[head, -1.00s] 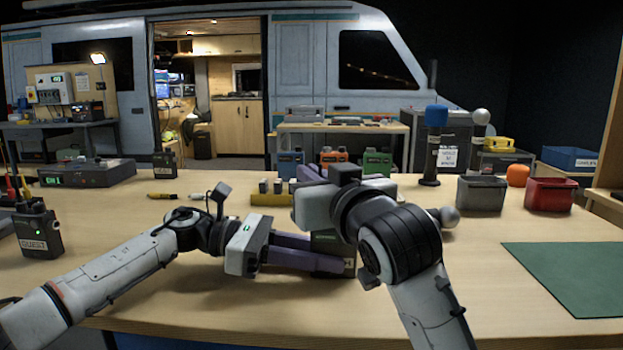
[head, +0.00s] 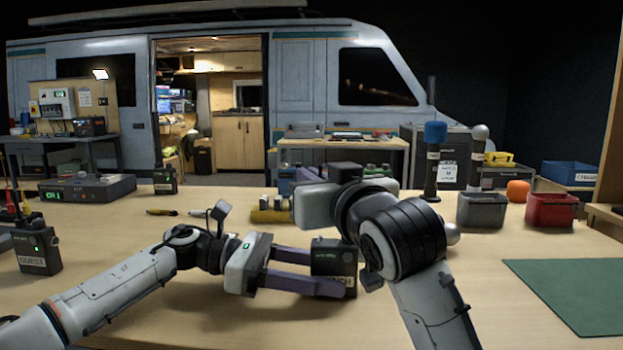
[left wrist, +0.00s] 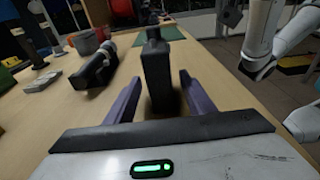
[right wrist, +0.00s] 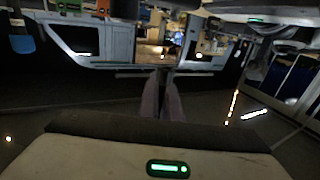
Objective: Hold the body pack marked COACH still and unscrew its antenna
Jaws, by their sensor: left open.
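The body pack marked COACH (head: 334,258) is a dark box standing upright on the table, its label partly covered. In the left wrist view the pack (left wrist: 159,78) stands between my fingers, with a short dark stub on top. No long antenna shows on it. My left gripper (head: 318,272) is open around the pack, one finger on each side. In the right wrist view my right gripper (right wrist: 162,88) points away from the table, its fingers close together on a thin dark strip that looks like the antenna (right wrist: 164,76).
A pack marked GUEST (head: 38,250) stands at the left. Behind are a receiver box (head: 88,188), yellow rack (head: 270,215) and microphones (head: 432,165). A grey bin (head: 481,211), red bin (head: 551,212) and green mat (head: 580,290) are at the right.

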